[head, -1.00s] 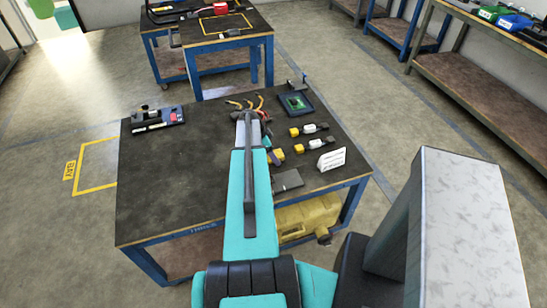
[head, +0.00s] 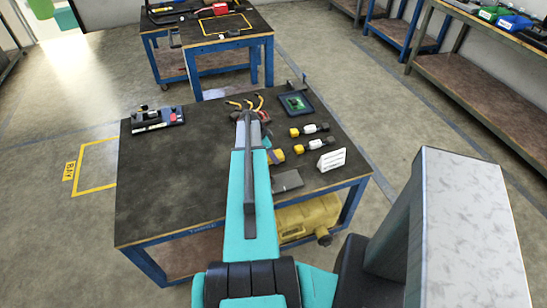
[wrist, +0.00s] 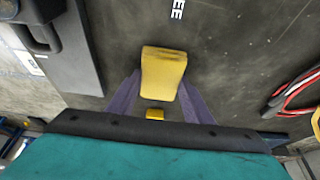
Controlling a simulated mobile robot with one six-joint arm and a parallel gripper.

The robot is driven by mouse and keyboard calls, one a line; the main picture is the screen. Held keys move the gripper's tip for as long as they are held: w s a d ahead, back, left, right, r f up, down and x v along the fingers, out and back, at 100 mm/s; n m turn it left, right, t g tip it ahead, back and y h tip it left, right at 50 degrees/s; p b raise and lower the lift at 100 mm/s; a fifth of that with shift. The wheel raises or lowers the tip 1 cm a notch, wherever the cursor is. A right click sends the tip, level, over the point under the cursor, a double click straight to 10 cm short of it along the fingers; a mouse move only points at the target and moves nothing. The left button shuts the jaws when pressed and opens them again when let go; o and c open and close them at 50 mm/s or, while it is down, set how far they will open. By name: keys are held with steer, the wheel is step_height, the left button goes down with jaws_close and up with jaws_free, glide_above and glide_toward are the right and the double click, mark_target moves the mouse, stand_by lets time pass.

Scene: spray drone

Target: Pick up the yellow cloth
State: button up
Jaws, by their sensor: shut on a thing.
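The yellow cloth (wrist: 163,73) appears in the wrist view as a thick, folded, block-like piece. It sits between the two purple-grey fingers of my gripper (wrist: 158,98), which are shut on it. A smaller yellow patch shows nearer the wrist, between the fingers. Dark tabletop lies behind the cloth; I cannot tell whether the cloth touches it. In the head view my arm hides most of the gripper, and a yellow piece (head: 276,155) shows just right of the arm over the workbench (head: 170,190).
To the right on the bench are two yellow-and-white connectors (head: 309,130), a white slotted block (head: 331,160), a grey plate (head: 287,181) and a blue-framed board (head: 296,104). A black device (head: 157,119) stands at back left.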

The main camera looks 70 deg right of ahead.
mark_target(277, 154)
steer(key=shift+r, duration=0.2)
steer(key=shift+r+b, duration=0.3)
steer(key=shift+r, duration=0.35)
step_height(277, 154, up, 2)
steer(key=shift+b, duration=0.5)
steer(key=s+a+b, duration=0.1)
steer(key=s, duration=0.4)
steer(key=s+a+r+b, duration=0.1)
steer(key=s+a, duration=0.1)
steer(key=s, duration=0.3)
steer(key=s+a+b, duration=0.2)
steer(key=s, duration=0.3)
steer(key=shift+s+a+r, duration=0.1)
steer(key=shift+a+r, duration=0.05)
steer(key=shift+r, duration=0.1)
